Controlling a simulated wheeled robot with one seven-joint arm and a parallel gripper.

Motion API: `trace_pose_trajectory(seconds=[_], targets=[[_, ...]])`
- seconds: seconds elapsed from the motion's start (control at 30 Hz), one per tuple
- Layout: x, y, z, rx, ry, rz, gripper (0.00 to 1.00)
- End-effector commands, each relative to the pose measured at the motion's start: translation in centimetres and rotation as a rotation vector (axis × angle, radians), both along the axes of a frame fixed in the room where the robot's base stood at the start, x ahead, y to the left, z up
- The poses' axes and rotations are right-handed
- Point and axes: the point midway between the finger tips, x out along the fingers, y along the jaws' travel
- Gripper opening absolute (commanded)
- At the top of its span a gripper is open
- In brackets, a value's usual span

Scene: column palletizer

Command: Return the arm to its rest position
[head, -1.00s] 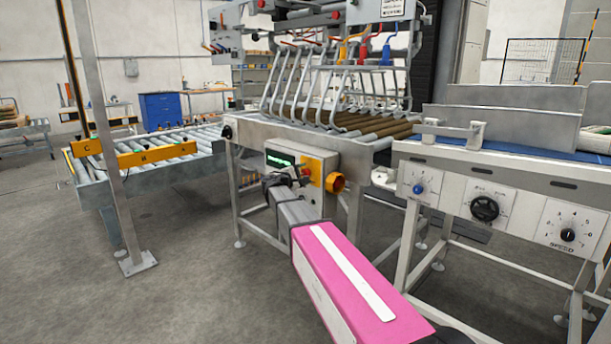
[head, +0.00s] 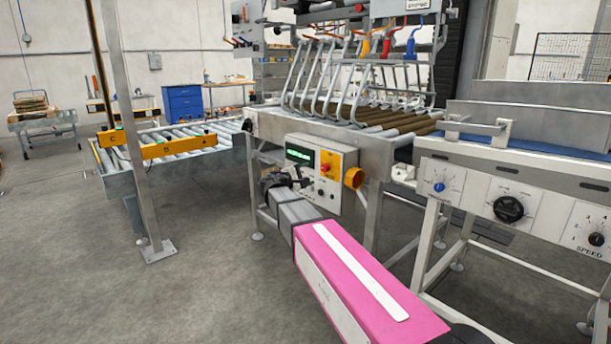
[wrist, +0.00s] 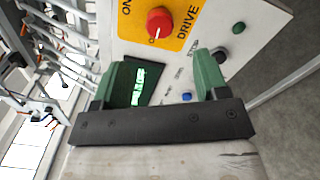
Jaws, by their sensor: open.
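My arm, with a pink and white link, reaches forward toward the control box (head: 325,172) on the palletizer frame in the head view. In the wrist view my gripper (wrist: 165,85) shows two green fingers spread wide apart with nothing between them. It faces the control panel (wrist: 260,35), which carries a red knob on a yellow plate marked DRIVE (wrist: 160,22), a lit green display (wrist: 137,88) and small buttons. In the head view the gripper (head: 303,180) is small and dark in front of the panel. Whether it touches the panel cannot be told.
A conveyor with dials (head: 508,208) stands at the right. A roller table (head: 190,148) and a post (head: 140,150) are at the left. The roller bed with bent metal bars (head: 335,85) is above the control box. The grey floor (head: 80,270) at the left is clear.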

Motion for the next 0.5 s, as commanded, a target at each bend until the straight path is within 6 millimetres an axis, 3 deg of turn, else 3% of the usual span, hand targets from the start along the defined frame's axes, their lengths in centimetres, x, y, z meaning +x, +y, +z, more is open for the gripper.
trace_pose_trajectory(seconds=[0.17,0.37,0.5], targets=[[-1.4,-1.8,-2.3,0.079,0.019,-0.022,0.67],[-6.0,-6.1,-9.5,0.355,0.071,-0.111,0.67],[-10.6,-8.8,-15.3,0.603,0.105,-0.214,0.67]])
